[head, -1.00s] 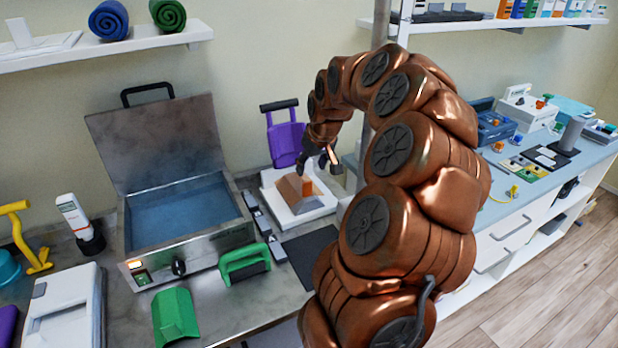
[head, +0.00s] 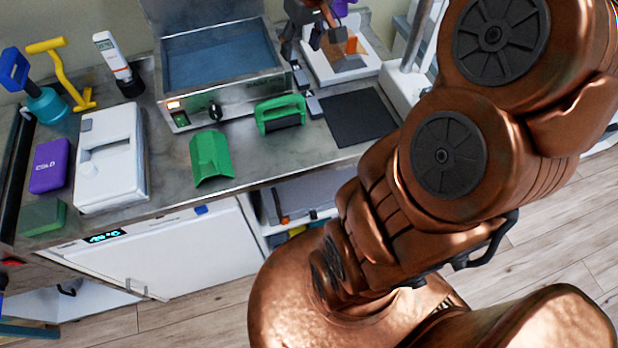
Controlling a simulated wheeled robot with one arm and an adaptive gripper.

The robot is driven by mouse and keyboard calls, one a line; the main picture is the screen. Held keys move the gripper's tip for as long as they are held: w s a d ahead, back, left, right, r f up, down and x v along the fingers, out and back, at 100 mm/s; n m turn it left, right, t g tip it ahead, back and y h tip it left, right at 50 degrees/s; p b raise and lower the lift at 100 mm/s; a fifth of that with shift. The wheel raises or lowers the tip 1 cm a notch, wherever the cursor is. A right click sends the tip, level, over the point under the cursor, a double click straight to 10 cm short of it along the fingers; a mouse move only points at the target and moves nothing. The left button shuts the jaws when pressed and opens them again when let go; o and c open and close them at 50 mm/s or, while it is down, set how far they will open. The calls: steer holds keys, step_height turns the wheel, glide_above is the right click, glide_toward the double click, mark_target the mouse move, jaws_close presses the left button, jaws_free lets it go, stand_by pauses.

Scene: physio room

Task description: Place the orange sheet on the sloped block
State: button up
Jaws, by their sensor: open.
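A small bright orange piece (head: 351,45) stands at the top of a tan sloped block (head: 345,63) in a white tray (head: 368,67), at the top of the head view. I cannot tell whether the orange piece is the whole sheet or only part of it. My gripper (head: 303,42) is open, with dark fingers just left of the orange piece, above the tray's left side. Nothing shows between the fingers. The upper part of the gripper is cut off by the picture's top edge.
A steel water bath (head: 225,92) stands left of the tray. A green-handled tool (head: 281,112), a green angled piece (head: 210,157) and a white device (head: 110,160) stand on the counter. A dark mat (head: 358,117) lies bare. My arm covers the right side.

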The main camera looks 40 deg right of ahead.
steer(key=s+a+f+g, duration=0.2)
steer(key=s+a+f, duration=0.1)
steer(key=s+a, duration=0.5)
steer(key=s+a+f+n+g, duration=0.1)
steer(key=s+a+f, duration=0.3)
steer(key=s, duration=1.1)
steer(key=a+g, duration=0.1)
steer(key=a, duration=0.2)
steer(key=shift+a, duration=0.4)
steer(key=shift+f, duration=0.1)
